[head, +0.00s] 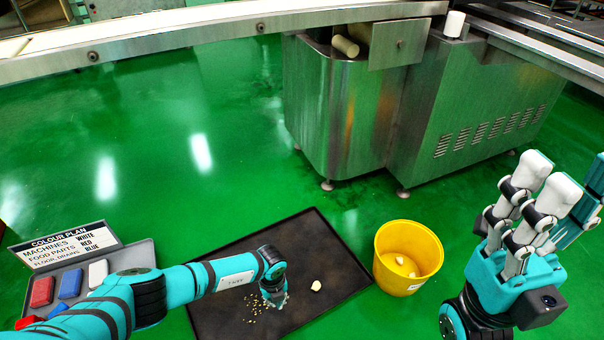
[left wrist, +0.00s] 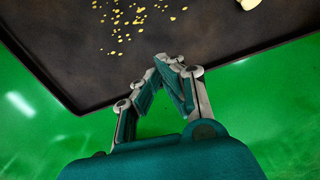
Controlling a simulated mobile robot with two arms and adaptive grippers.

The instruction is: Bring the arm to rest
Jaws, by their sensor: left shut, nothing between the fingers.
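My left gripper (head: 274,298) is over the dark mat (head: 300,235) on the floor, its arm coming in from the lower left. In the left wrist view the left gripper's fingertips (left wrist: 168,62) meet, and nothing shows between them. The gripper is shut and empty, near the mat's edge. Small yellowish crumbs (head: 250,304) lie scattered on the mat beside it. A pale lump (head: 316,286) lies on the mat to its right. My right gripper (head: 572,182) is raised at the right, fingers pointing up and spread apart, and looks empty.
A yellow bucket (head: 401,284) holding pale pieces stands right of the mat. A grey tray (head: 145,258) with coloured blocks and a "COLOUR PLAN" sign (head: 65,245) is at the left. A steel machine (head: 345,110) stands behind. Green floor is clear between.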

